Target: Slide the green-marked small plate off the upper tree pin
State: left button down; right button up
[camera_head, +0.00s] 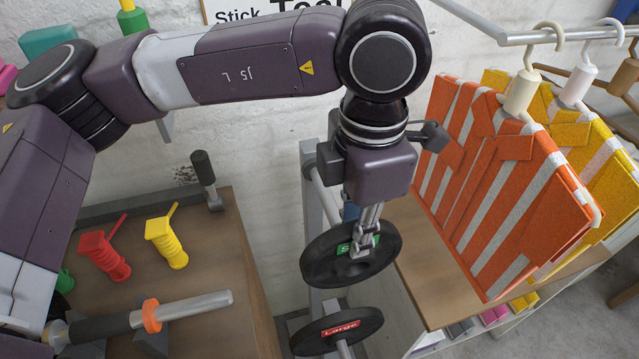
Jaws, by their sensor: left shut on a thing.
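The small plate (318,262) is a black disc with a green label, upright and facing me, near the middle of the camera_head view. My left gripper (364,245) reaches down from above and is shut on it, covering part of the label. The grey metal tree (311,190) stands behind the plate. The upper pin is hidden by the plate and gripper, so I cannot tell how far the plate sits on it. A black large plate (366,322) with a red "Large" label hangs just below on the lower pin (344,349). My right gripper is out of view.
At left, a wooden bench (222,240) holds red (104,255) and yellow (166,241) clamp-like pieces and a metal bar (195,304) with an orange collar. At right, orange-and-grey vests (510,200) hang from a rail above a wooden shelf (440,290), close beside the tree.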

pick_arm(q)
jog(key=shift+r+p, duration=1.1)
jog(key=shift+r, duration=1.45)
jog(key=shift+w, duration=0.1)
